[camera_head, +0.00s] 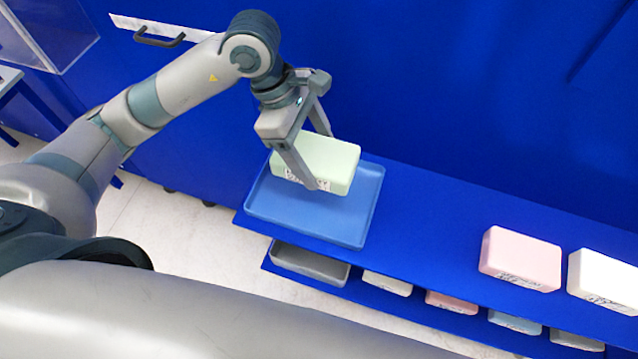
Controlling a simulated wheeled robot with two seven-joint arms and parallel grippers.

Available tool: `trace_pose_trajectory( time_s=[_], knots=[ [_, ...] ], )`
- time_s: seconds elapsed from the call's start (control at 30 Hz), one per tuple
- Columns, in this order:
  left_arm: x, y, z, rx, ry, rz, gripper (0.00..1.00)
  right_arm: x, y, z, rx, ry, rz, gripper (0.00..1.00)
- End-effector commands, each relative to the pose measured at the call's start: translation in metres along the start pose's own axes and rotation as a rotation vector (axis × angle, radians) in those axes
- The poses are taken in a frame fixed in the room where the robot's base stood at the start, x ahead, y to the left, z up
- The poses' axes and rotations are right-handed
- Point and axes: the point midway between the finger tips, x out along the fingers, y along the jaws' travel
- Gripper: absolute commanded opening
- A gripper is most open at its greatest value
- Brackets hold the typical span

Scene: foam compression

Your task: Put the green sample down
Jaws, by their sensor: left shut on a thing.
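The green sample (335,160) is a pale green foam block with a printed label on its front side. My left gripper (322,160) is shut on it, one finger across its near labelled side and the other behind it. The block is over the back part of a blue tray (330,225) on the blue shelf. I cannot tell whether the block touches the tray floor. My right gripper is not in view.
A pink block (521,258) and a white block (605,280) lie on the shelf at the right. A lower shelf holds a grey tray (308,265) and several more blocks. The shelf between the blue tray and the pink block is clear.

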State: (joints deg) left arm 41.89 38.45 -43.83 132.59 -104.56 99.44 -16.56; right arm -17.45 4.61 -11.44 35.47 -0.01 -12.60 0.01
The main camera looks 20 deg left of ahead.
Motion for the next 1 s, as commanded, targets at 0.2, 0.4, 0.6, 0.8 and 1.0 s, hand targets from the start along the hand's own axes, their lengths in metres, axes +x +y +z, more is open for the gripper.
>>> trace_pose_trajectory(
  time_s=[0.2,0.4,0.6,0.8,1.0],
  knots=[
    [0.001,0.000,0.000,-0.001,0.000,-0.001,0.45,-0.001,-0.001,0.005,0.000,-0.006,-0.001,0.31],
    [0.016,-0.001,-0.007,-0.004,0.000,-0.005,0.45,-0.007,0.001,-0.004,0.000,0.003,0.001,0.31],
    [0.043,-0.001,-0.018,-0.004,0.000,-0.005,0.45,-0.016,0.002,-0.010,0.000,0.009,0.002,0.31],
    [0.058,0.000,-0.024,-0.001,-0.001,-0.001,0.45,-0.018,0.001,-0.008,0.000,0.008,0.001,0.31],
    [0.058,0.000,-0.024,0.000,-0.001,0.000,0.45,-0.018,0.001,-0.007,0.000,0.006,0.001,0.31]
  ],
)
